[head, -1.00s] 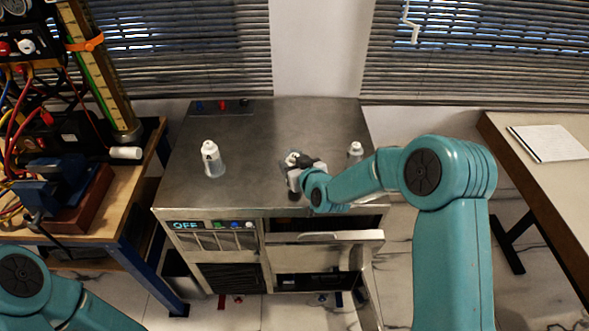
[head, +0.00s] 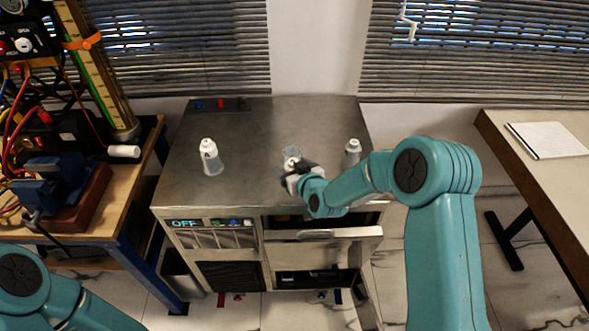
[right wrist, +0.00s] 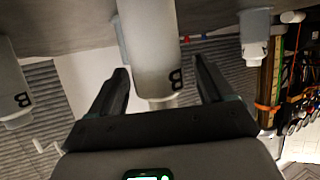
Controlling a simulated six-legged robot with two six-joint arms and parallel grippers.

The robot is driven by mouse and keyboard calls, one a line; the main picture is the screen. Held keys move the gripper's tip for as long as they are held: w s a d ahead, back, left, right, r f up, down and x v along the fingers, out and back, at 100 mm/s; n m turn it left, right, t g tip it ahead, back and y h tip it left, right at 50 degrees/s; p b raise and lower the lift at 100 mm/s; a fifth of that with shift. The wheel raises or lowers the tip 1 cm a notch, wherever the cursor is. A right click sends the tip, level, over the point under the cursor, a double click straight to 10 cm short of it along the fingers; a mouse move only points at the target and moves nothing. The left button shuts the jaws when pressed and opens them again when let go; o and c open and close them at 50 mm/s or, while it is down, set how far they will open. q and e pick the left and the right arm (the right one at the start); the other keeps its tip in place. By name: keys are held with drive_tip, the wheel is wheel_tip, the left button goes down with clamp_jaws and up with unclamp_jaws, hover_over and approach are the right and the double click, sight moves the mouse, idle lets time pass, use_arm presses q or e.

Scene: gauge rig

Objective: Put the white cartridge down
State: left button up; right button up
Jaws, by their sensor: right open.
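A white cartridge (head: 291,157) stands on the metal cabinet top in the middle, partly hidden by my right gripper (head: 291,178) in the head view. In the right wrist view, which is upside down, this cartridge (right wrist: 150,55) bears a dark letter like a B and shows beyond and between the spread fingers of the right gripper (right wrist: 160,75). The gripper is open, with room beside the cartridge. A similar pale cartridge (head: 210,158) stands to the left, and another (head: 352,152) to the right. My left gripper is not in view.
A bench with cables and a blue vise (head: 50,180) is at left. A table with a paper pad (head: 547,140) is at right.

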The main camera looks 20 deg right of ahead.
drive_tip(key=shift+r+p, duration=0.35)
drive_tip(key=b+v, duration=0.3)
drive_tip(key=v, duration=0.8)
drive_tip(key=s+a+f+m+g+y, duration=0.1)
drive_tip(key=s+a+f+g, duration=0.15)
drive_tip(key=s+f, duration=0.5)
drive_tip(key=s+a+f+m+g+y, duration=0.15)
drive_tip(key=s+f+g, duration=0.25)
drive_tip(key=f, duration=0.6)
drive_tip(key=s+a+f+g, duration=0.2)
drive_tip(key=s+f+g, duration=0.1)
drive_tip(key=s, duration=0.4)
drive_tip(key=s+a+f+g, duration=0.2)
drive_tip(key=s+f+g, duration=0.1)
drive_tip(key=s, duration=0.5)
drive_tip(key=shift+f+m, duration=0.35)
drive_tip(key=shift+f, duration=0.5)
drive_tip(key=shift+w, duration=0.2)
